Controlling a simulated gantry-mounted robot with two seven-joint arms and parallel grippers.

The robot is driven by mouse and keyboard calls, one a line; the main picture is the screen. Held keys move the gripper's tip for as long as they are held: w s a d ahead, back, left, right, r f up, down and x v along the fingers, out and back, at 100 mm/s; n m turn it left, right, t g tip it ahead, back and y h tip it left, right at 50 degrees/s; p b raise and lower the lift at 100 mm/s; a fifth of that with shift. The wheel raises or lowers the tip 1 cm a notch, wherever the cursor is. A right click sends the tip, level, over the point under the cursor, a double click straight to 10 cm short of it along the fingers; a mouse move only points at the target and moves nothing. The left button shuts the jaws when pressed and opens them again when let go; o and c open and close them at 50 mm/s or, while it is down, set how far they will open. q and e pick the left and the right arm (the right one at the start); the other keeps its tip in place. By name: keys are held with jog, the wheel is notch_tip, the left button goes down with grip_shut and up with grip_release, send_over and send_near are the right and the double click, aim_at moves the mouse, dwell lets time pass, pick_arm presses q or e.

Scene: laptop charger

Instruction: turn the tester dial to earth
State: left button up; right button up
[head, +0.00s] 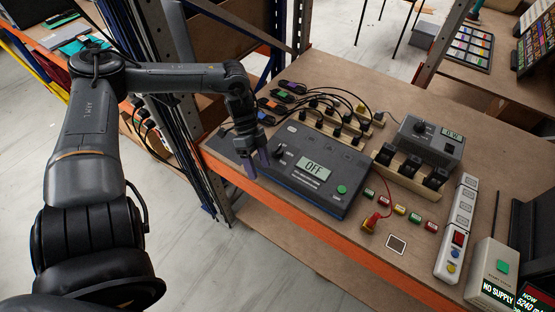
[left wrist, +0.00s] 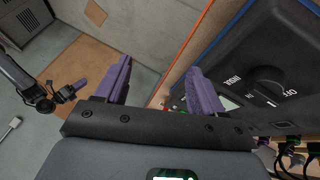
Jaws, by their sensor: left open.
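The tester (head: 300,166) is a dark grey box with a screen reading OFF and a green button, near the table's front edge. Its black dial (head: 281,150) is on the left part of the top face. In the left wrist view the dial (left wrist: 267,85) is at the right, with an OFF label beside it; other labels are hard to read. My left gripper (head: 257,163) is open and empty, its purple fingers just left of the dial, apart from it. In the left wrist view the open fingers (left wrist: 160,75) have nothing between them.
A wooden rack of black plugs and cables (head: 335,124) stands behind the tester. A second grey meter (head: 428,140) is to its right. A blue upright (head: 272,70) is behind my left arm.

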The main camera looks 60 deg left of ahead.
aim_at(278, 148)
pick_arm(q)
jog(key=w+a+r+m+y+b, duration=0.2)
jog(key=w+a+r+y+b, duration=0.45)
jog(key=w+b, duration=0.45)
jog(key=f+b, duration=0.1)
jog(key=f, duration=0.2)
jog(key=f+b, duration=0.1)
jog(key=f, duration=0.3)
jog(key=s+f+b, duration=0.1)
jog(key=f, duration=0.3)
jog(key=shift+d, duration=0.3)
pick_arm(e)
notch_tip(278, 148, down, 16)
jog(key=shift+d+f, duration=0.1)
pick_arm(q)
jog(key=shift+r, duration=0.1)
jog(key=c, duration=1.1)
jog(key=shift+o, duration=0.2)
pick_arm(e)
jog(key=shift+d, duration=0.1)
